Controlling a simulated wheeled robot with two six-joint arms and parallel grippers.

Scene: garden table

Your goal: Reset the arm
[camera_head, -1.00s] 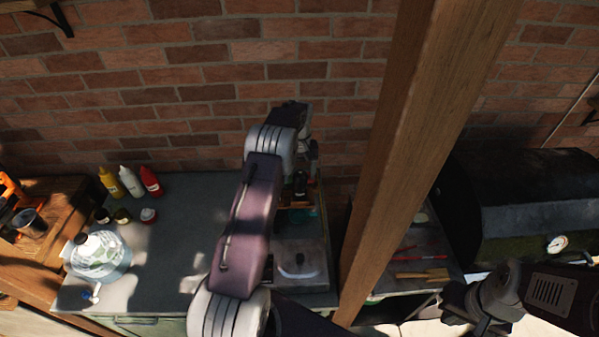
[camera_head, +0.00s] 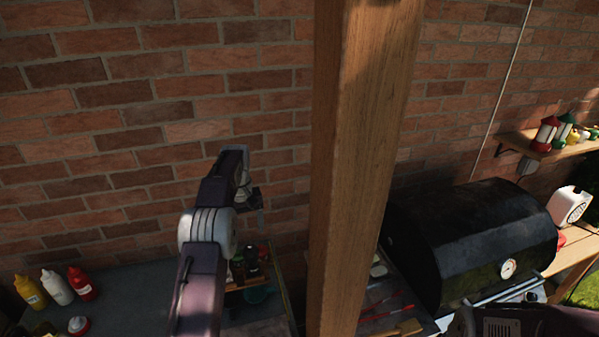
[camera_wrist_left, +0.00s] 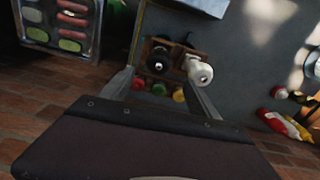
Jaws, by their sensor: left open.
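My left arm rises from the bottom of the head view, and its wrist hangs down in front of the brick wall. My left gripper (camera_head: 260,212) is at its end, small in this view. In the left wrist view its two fingers (camera_wrist_left: 160,92) are apart with nothing held between them. A wooden caddy (camera_wrist_left: 175,48) with dark- and white-topped containers shows beyond the fingertips, at a distance. Part of my right arm shows at the bottom right of the head view; its gripper is out of frame.
A wooden post (camera_head: 360,170) stands right of my left arm. A black grill (camera_head: 470,245) is beyond it. Mustard (camera_head: 30,292), white (camera_head: 57,288) and ketchup (camera_head: 81,284) bottles stand on the grey counter (camera_head: 140,290) at left. A brick wall (camera_head: 120,120) is behind.

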